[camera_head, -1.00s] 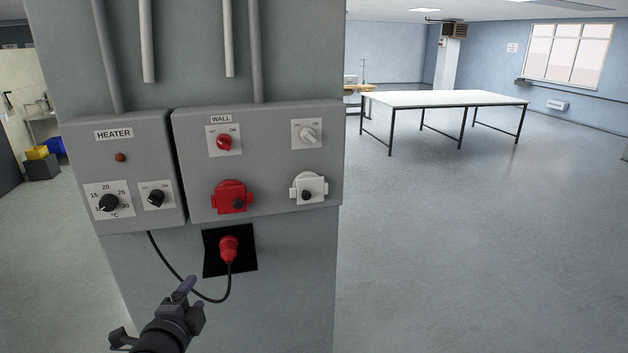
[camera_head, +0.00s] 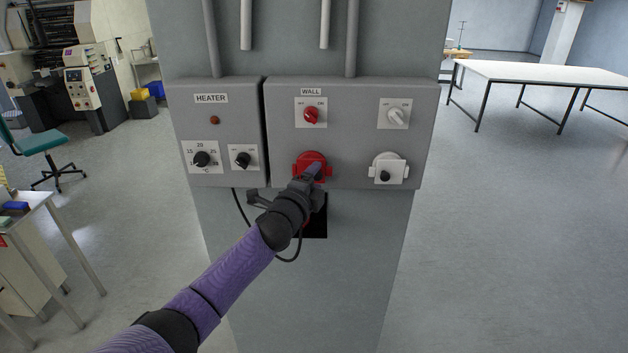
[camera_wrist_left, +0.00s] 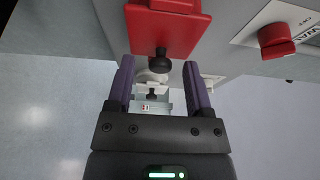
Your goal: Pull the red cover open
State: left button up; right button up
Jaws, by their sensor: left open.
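The red cover (camera_head: 309,158) is on the WALL box of the pillar, below the red switch, and looks closed. In the left wrist view the red cover (camera_wrist_left: 168,32) shows at the top with its black knob (camera_wrist_left: 160,62) below it. My left gripper (camera_head: 316,172) is in front of the red cover and hides its lower part and knob in the head view. In the left wrist view my left gripper (camera_wrist_left: 158,68) is open, and the knob appears between its two purple fingertips. I cannot tell whether they touch it. My right gripper is not in view.
A white cover (camera_head: 389,168) with a black knob sits to the right on the WALL box (camera_head: 350,140). The HEATER box (camera_head: 215,125) is to the left. A black cable (camera_head: 290,259) hangs below, its red plug mostly hidden. Open floor lies right of the pillar.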

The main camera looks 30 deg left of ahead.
pick_arm(q)
jog(key=shift+c, duration=0.3)
grip_shut()
dwell(1.1)
